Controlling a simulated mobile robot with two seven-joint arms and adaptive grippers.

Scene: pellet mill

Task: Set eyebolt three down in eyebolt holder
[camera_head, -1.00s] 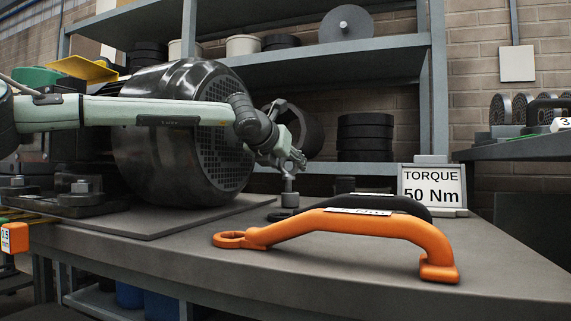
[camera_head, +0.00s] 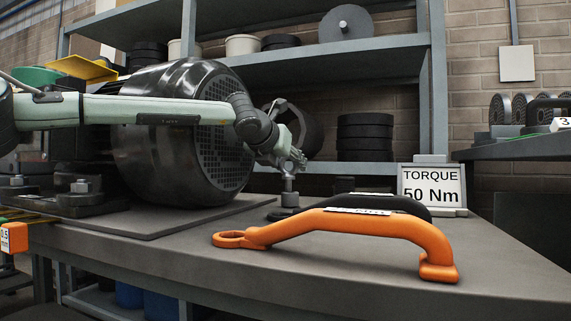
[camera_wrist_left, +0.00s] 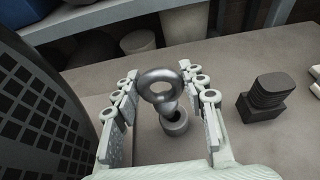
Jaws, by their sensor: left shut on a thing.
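My left gripper (camera_head: 290,162) is above the bench towards its back, shut on eyebolt three. In the left wrist view the steel eyebolt (camera_wrist_left: 158,86) has its ring between the two fingers of the gripper (camera_wrist_left: 168,108), with its shank pointing down. The eyebolt holder (camera_head: 290,200) is a small grey round cup on the bench, and it also shows in the left wrist view (camera_wrist_left: 177,124). The shank's lower end is at the holder's mouth. I cannot tell how deep it sits. My right gripper is not in view.
A large dark drum (camera_head: 170,135) stands left of the gripper. An orange wrench-like handle (camera_head: 340,222) and a black one lie in front on the bench. A torque sign (camera_head: 432,187) stands at the right. A dark ridged block (camera_wrist_left: 262,98) is right of the holder.

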